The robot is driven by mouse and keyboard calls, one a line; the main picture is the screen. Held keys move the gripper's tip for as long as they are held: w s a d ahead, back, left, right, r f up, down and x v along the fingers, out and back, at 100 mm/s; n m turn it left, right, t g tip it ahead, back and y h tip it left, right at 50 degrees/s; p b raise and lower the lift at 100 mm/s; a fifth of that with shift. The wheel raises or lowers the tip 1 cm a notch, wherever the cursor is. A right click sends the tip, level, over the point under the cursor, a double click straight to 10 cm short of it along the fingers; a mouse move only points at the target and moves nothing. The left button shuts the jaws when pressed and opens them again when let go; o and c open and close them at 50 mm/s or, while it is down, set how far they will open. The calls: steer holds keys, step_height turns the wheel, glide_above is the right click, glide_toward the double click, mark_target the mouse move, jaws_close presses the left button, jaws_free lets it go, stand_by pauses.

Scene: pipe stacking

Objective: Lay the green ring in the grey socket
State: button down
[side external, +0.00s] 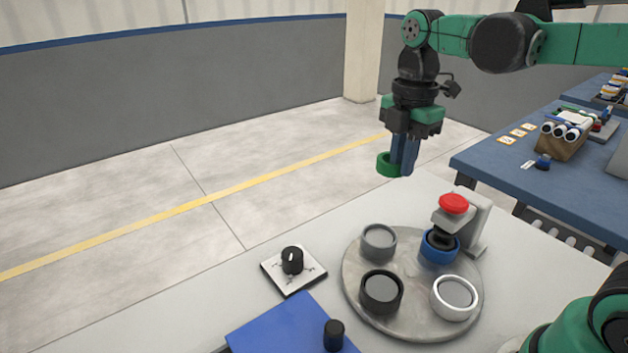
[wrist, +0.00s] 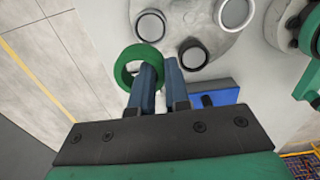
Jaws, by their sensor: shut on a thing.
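My gripper (side external: 404,172) is shut on the green ring (side external: 383,167), holding it at the fingertips high above the table. The ring hangs off to the left of the fingers. In the wrist view, the fingertips (wrist: 161,70) overlap the right side of the ring (wrist: 122,68), so the exact grip on its wall is partly hidden. The grey socket (side external: 380,255) is an open round cup on the round plate, at its back left, below my gripper and apart from it. It also shows in the wrist view (wrist: 136,27), beyond the ring.
The round plate (side external: 420,325) also bears a black socket (side external: 381,305), a white socket (side external: 455,313) and a blue one (side external: 439,258). A red button on a grey stand (side external: 454,203) rises behind the blue one. A dial (side external: 291,262) and a blue panel (side external: 275,328) lie at the left.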

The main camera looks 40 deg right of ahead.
mark_target(386, 242)
step_height(386, 242, down, 13)
steer(key=shift+f, duration=0.2)
stand_by(0.4)
steer(key=shift+f, duration=0.25)
steer(key=shift+f, duration=0.1)
steer(key=c, duration=0.9)
jaws_free()
steer(key=shift+w, duration=0.1)
steer(key=shift+o, duration=0.2)
